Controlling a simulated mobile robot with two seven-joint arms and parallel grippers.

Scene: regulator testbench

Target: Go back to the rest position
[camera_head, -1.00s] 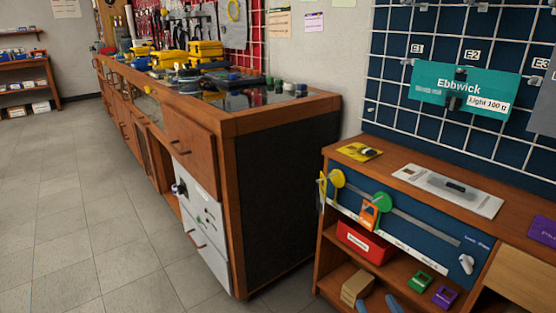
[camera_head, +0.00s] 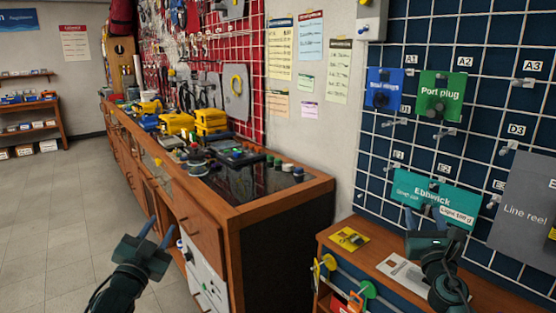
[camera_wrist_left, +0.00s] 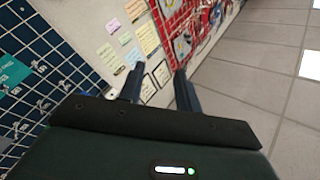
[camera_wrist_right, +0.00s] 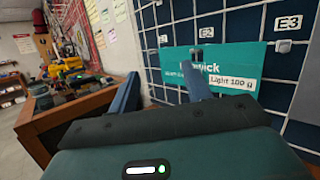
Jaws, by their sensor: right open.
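My left gripper (camera_head: 160,231) is raised at the lower left of the head view, over the floor in front of the long workbench. Its two fingers stand apart with nothing between them, as the left wrist view (camera_wrist_left: 158,74) also shows. My right gripper (camera_head: 426,214) is raised at the lower right, in front of the teal Ebbwick card (camera_head: 420,190) on the grid wall. Its fingers are apart and empty in the right wrist view (camera_wrist_right: 163,80), where the card (camera_wrist_right: 225,68) shows behind them and is partly hidden. I cannot tell whether the right fingertips touch the card.
The wooden workbench (camera_head: 270,209) with yellow cases (camera_head: 177,123) stands in the middle. The low cabinet (camera_head: 331,237) is below my right gripper. The blue grid wall (camera_head: 478,105) holds a green Port plug card (camera_head: 442,96). The tiled floor (camera_head: 80,200) at left is clear.

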